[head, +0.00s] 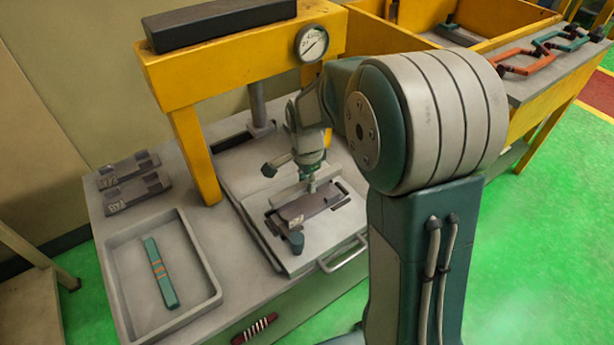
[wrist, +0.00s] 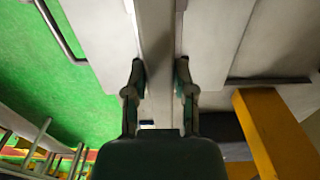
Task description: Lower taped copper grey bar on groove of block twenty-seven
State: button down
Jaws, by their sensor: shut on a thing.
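My gripper (head: 312,186) is shut on a long pale grey bar (head: 288,198), with one finger on each side of it. In the wrist view, the bar (wrist: 155,40) runs lengthwise between the fingertips (wrist: 160,75). No copper tape can be made out on the bar. The bar is low, at the block's far long side in the head view. I cannot tell whether they touch. The groove is not clearly visible.
The yellow press frame (head: 230,62) with its gauge (head: 312,43) stands over the plate (head: 315,250). Two dark blocks (head: 130,180) lie at the left. A grey tray (head: 205,290) holds a green banded bar (head: 160,272). A dark knob (head: 296,242) stands near the block.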

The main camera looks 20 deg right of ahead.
aim_at(308, 203)
jog(key=shift+d+f, duration=0.15)
jog(key=shift+d, duration=0.3)
jog(key=shift+a, duration=0.1)
jog(key=shift+a, duration=0.4)
jog(key=shift+d+f, duration=0.1)
jog(key=shift+d, duration=0.05)
jog(key=shift+d+f, duration=0.1)
jog(key=shift+f, duration=1.45)
jog(key=shift+f, duration=0.1)
jog(key=shift+f, duration=0.85)
